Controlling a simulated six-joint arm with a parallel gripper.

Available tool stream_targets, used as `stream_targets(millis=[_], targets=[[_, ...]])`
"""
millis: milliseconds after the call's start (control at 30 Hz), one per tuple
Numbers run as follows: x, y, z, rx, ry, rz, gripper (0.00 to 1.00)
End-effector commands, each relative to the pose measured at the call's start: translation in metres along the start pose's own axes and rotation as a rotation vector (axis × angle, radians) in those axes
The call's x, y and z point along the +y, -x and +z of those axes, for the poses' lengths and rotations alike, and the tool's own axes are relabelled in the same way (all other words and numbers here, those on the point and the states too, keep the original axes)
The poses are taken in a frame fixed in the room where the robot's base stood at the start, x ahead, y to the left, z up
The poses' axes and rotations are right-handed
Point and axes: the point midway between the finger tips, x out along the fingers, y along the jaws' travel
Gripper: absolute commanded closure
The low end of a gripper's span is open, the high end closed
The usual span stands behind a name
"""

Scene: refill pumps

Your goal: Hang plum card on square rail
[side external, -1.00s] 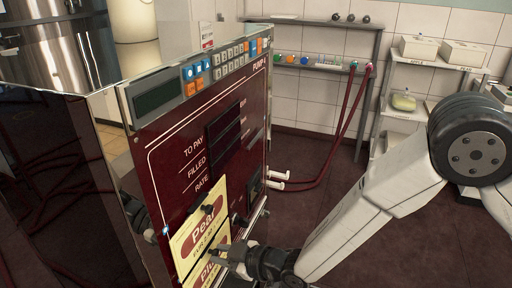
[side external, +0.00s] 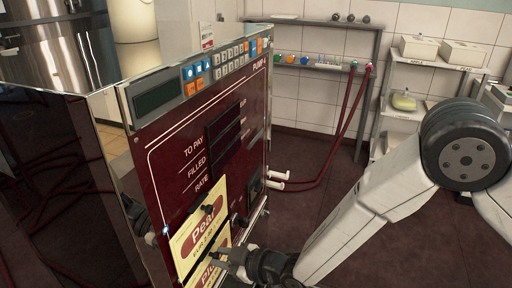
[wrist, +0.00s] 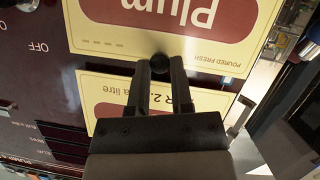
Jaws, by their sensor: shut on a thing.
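The plum card (side external: 211,274) is cream with a dark red label and shows only in part at the bottom of the side view, below the pear card (side external: 203,228). In the wrist view the plum card (wrist: 105,38) is upside down across the top. My gripper (side external: 224,257) reaches it from the right. In the wrist view my gripper (wrist: 160,68) is shut on the black knob (wrist: 160,65) at the plum card's edge. The pear card (wrist: 104,100) is partly hidden behind my fingers. I cannot make out the square rail, nor whether the plum card touches the panel.
The dark red pump panel (side external: 176,150) stands upright at left centre, with displays and buttons above. A shelf with white boxes (side external: 419,47) is at the back right.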

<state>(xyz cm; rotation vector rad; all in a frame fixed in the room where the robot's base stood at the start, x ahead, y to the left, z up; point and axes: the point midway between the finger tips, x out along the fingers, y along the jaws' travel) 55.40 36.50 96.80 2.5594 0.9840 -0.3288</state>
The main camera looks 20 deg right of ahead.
Motion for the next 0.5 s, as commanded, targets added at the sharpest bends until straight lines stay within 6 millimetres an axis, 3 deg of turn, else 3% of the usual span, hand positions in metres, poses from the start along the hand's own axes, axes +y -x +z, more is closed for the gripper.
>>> stream_targets(millis=[200, 233, 333, 500], targets=[[-0.0006, -0.0009, 0.0019, 0.001, 0.000, 0.000, 1.00], [-0.0006, -0.0009, 0.0018, 0.001, 0.000, 0.000, 0.67], [-0.0005, -0.0008, 0.0018, 0.001, 0.000, 0.000, 0.35], [-0.0005, -0.0008, 0.0018, 0.001, 0.000, 0.000, 0.32]])
